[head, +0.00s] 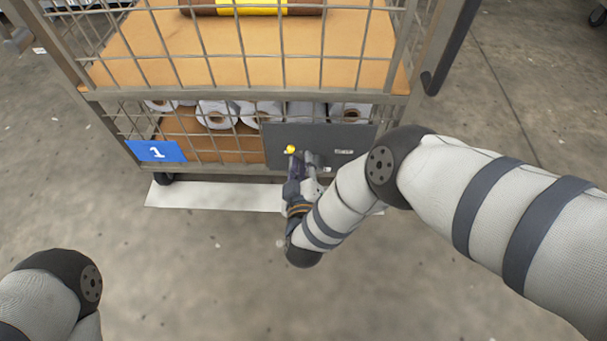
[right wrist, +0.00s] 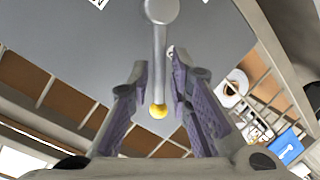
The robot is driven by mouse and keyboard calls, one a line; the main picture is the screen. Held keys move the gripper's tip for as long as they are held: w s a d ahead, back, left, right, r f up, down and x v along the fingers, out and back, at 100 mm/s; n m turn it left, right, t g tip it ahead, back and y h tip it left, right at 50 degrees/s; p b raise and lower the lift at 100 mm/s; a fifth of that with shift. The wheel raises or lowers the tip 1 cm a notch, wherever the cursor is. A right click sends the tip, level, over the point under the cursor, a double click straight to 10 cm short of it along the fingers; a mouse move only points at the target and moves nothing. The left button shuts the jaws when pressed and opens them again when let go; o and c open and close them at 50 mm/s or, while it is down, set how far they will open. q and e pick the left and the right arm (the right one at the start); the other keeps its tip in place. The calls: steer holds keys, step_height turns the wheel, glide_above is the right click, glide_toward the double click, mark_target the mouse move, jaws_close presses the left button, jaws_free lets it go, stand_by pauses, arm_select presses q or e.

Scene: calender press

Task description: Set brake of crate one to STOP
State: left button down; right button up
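Crate one is a wire-mesh cart with a blue "1" sign (head: 156,151) on its lower left front; the sign also shows in the right wrist view (right wrist: 287,147). A dark grey brake plate (head: 350,137) hangs on the lower front. On it is a grey lever (right wrist: 160,55) with a yellow knob (right wrist: 158,111); the knob also shows in the head view (head: 290,150). White lettering, too small to read, is right of the lever. My right gripper (right wrist: 160,100) is open, its two purple-padded fingers on either side of the knob, with gaps visible. My left gripper is out of view.
White rolls (head: 216,114) lie on the crate's lower shelf, and a brown and yellow roll (head: 252,7) lies above. A white floor strip (head: 215,196) runs under the crate's front. The concrete floor (head: 190,270) before it is clear.

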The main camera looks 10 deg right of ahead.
steer(key=v, duration=0.9)
steer(key=shift+s, duration=0.25)
